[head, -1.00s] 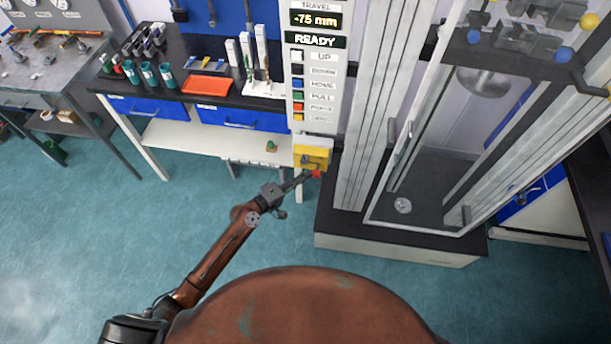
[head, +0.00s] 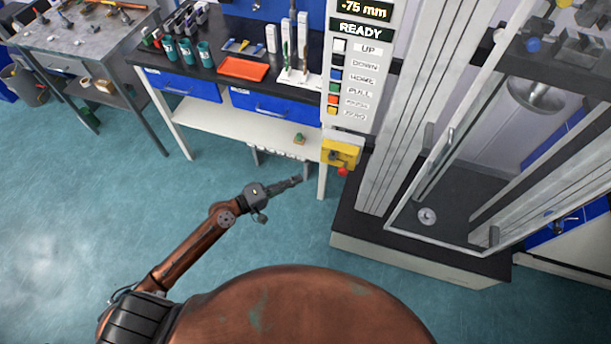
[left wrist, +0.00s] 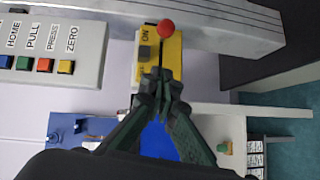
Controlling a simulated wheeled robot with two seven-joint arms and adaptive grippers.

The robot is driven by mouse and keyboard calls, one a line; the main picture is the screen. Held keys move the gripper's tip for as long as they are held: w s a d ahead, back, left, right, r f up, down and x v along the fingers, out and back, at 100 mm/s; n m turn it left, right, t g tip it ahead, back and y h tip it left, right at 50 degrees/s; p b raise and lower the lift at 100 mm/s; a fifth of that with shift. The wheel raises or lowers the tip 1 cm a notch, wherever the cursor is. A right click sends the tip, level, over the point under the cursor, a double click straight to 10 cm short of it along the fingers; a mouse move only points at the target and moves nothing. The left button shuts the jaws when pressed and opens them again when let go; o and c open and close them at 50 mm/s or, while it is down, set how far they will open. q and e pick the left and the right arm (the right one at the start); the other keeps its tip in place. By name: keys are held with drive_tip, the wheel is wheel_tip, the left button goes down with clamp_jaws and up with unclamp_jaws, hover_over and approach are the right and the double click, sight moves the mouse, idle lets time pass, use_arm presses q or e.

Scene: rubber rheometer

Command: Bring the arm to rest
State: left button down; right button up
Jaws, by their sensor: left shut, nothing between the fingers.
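My left arm reaches in from the left in the head view, with its left gripper (head: 296,181) out in the open air in front of the workbench. It is shut and empty, a little left of and below the yellow switch box (head: 341,150) with its red knob (head: 343,171). In the left wrist view the shut fingertips (left wrist: 161,75) overlap the lower part of the yellow box (left wrist: 172,52) in the picture, and the red knob (left wrist: 166,28) shows above them. The head view shows a gap between fingertips and box. My right gripper is not in view.
The rheometer (head: 400,235) stands on a dark base at right, its panel (head: 352,75) reading -75 mm and READY. The workbench (head: 200,72) holds teal cups (head: 187,52) and an orange tray (head: 243,69). The floor (head: 110,200) around my arm is clear.

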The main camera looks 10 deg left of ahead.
use_arm(q)
drive_tip(key=shift+s+a+r, duration=0.1)
drive_tip(key=shift+s+a, duration=0.05)
idle(0.5)
